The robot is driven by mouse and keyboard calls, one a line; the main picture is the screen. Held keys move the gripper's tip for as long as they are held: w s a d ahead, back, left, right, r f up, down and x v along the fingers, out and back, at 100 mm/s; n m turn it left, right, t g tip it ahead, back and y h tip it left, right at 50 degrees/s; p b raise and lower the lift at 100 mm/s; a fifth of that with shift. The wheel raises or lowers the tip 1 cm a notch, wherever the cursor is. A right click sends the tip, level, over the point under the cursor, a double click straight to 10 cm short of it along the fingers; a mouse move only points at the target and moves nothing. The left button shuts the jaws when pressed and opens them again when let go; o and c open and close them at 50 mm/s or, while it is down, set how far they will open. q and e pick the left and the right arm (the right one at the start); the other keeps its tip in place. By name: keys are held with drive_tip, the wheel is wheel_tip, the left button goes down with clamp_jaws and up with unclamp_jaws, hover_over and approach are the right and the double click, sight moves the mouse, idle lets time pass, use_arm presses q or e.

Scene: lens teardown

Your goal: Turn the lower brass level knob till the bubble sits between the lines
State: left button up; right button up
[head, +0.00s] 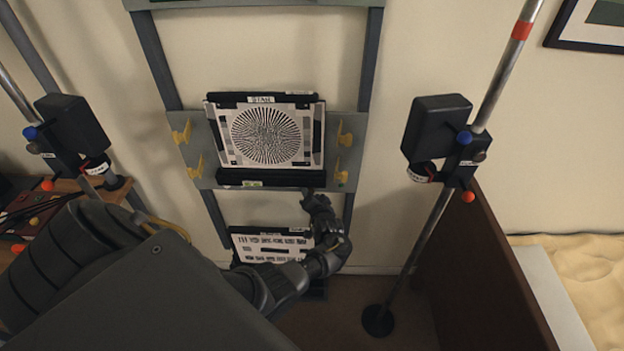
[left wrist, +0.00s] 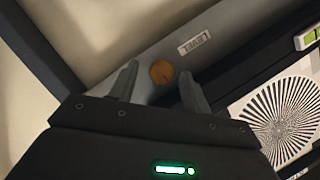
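The brass level knob (left wrist: 162,73) is a small round disc on a grey plate beside a LEVEL label (left wrist: 195,43) in the left wrist view. My left gripper (left wrist: 158,88) is open, with one finger on each side of the knob and a visible gap to each. In the head view my left gripper (head: 316,197) is just below the lower right of the star chart (head: 268,134), and I cannot make out the knob there. The green level vial (left wrist: 312,37) shows at the wrist view's edge, also below the chart (head: 252,184); its bubble is too small to read.
Yellow clamps (head: 344,134) flank the star chart. A lower bar chart (head: 270,245) is partly behind my left arm. Lamp poles stand left (head: 72,128) and right (head: 437,128). A brown panel (head: 480,265) and a bed (head: 575,275) are at right.

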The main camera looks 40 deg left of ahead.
use_arm(q)
drive_tip(key=shift+s, duration=0.1)
drive_tip(key=v, duration=1)
drive_tip(key=shift+d, duration=0.35)
drive_tip(key=shift+r, duration=0.1)
